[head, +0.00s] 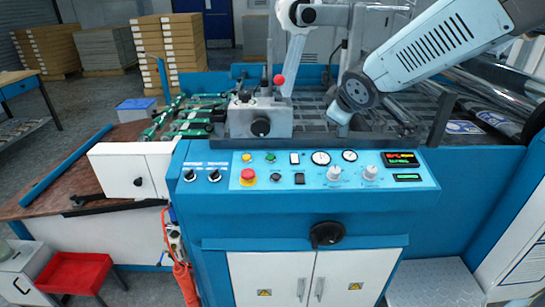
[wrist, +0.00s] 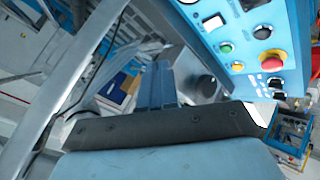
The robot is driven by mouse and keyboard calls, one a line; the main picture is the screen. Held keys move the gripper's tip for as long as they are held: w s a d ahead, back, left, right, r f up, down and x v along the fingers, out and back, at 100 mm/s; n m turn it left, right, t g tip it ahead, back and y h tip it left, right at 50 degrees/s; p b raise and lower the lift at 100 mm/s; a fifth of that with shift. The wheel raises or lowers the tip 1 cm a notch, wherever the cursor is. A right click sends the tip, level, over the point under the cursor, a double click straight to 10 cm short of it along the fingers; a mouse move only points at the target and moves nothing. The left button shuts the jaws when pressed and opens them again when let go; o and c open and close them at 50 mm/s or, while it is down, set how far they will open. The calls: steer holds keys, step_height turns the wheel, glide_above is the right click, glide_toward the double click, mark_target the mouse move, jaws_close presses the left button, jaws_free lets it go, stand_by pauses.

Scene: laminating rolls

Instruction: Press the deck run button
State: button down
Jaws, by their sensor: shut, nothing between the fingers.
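The control panel (head: 330,184) is on the front of the blue machine. It carries a green button (head: 270,157), a yellow button (head: 246,157), a red mushroom button (head: 247,175) and a black button (head: 275,177). I cannot read which one is labelled deck run. The wrist view shows the green button (wrist: 226,48), yellow button (wrist: 237,66), red mushroom button (wrist: 272,59) and black button (wrist: 262,32) at upper right. My gripper (wrist: 162,70) is shut and empty, its fingers appearing left of these buttons and apart from them. I cannot make out its fingertips in the head view.
The panel also has a white rocker switch (head: 294,158), dials (head: 320,158), knobs (head: 334,174) and red displays (head: 400,159). A metal block with a red ball knob (head: 279,79) stands above the panel. A black handle (head: 327,234) sticks out below.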

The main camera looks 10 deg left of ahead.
mark_target(271, 157)
steer(key=a+f+n+g+y, duration=0.1)
steer(key=a+f+n+y, duration=0.1)
steer(key=a, duration=0.5)
steer(key=a+f+n+y, duration=0.2)
steer(key=a+n, duration=0.2)
steer(key=a, duration=0.4)
steer(key=shift+a+f+g+y, duration=0.3)
steer(key=shift+f+g+y, duration=0.1)
steer(key=shift+w, duration=0.1)
steer(key=shift+w+a+f, duration=0.1)
steer(key=shift+w+f, duration=0.2)
steer(key=shift+f, duration=1.15)
steer(key=shift+w+a+f, duration=0.1)
steer(key=shift+w+f, duration=0.2)
steer(key=shift+f, duration=1.1)
steer(key=shift+w+f, duration=0.3)
steer(key=shift+f, duration=1.15)
